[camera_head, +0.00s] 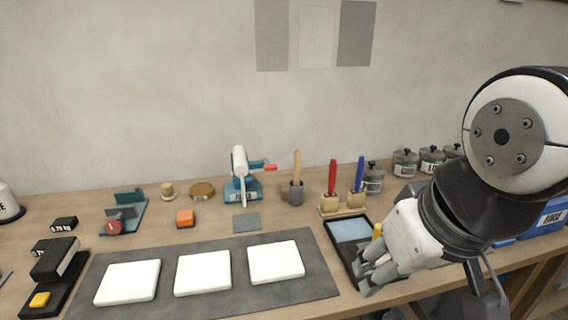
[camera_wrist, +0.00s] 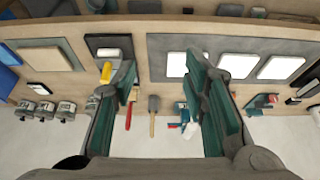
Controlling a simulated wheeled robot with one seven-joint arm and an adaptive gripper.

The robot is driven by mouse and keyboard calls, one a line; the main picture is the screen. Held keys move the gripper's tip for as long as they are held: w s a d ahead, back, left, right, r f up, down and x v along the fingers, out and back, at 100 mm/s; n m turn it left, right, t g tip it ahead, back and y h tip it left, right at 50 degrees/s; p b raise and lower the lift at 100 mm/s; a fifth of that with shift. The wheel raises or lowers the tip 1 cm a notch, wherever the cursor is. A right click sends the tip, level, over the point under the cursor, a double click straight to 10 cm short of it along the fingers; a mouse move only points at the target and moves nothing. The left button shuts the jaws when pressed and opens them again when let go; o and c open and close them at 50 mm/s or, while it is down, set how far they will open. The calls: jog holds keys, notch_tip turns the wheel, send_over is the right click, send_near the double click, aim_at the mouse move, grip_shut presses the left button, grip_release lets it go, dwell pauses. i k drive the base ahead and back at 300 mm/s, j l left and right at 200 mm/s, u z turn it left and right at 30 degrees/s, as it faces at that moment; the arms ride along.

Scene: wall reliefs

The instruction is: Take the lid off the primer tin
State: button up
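Several grey lidded tins with dark knobs and pale labels stand at the back right of the bench. One tin (camera_head: 372,178) is beside the blue-handled tool, and others (camera_head: 405,163) (camera_head: 431,160) stand further right. The labels are too small to read, so I cannot tell which is the primer tin. In the wrist view, tins (camera_wrist: 43,111) show at the left, lids on. My gripper (camera_head: 370,272) is in front of them over the paint tray. The wrist view shows its fingers (camera_wrist: 163,75) wide apart with nothing between them.
A black tray (camera_head: 345,228) with a yellow-handled tool lies by my gripper. Red (camera_head: 332,178) and blue (camera_head: 359,174) handled tools stand upright in wooden blocks before the tins. White tiles (camera_head: 203,273) lie on a grey mat. A blue bin (camera_head: 545,218) is at the right.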

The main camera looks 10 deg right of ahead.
aim_at(371, 169)
jog(key=i+l+z, duration=0.6)
jog(key=i+z, duration=0.15)
jog(key=i, duration=0.3)
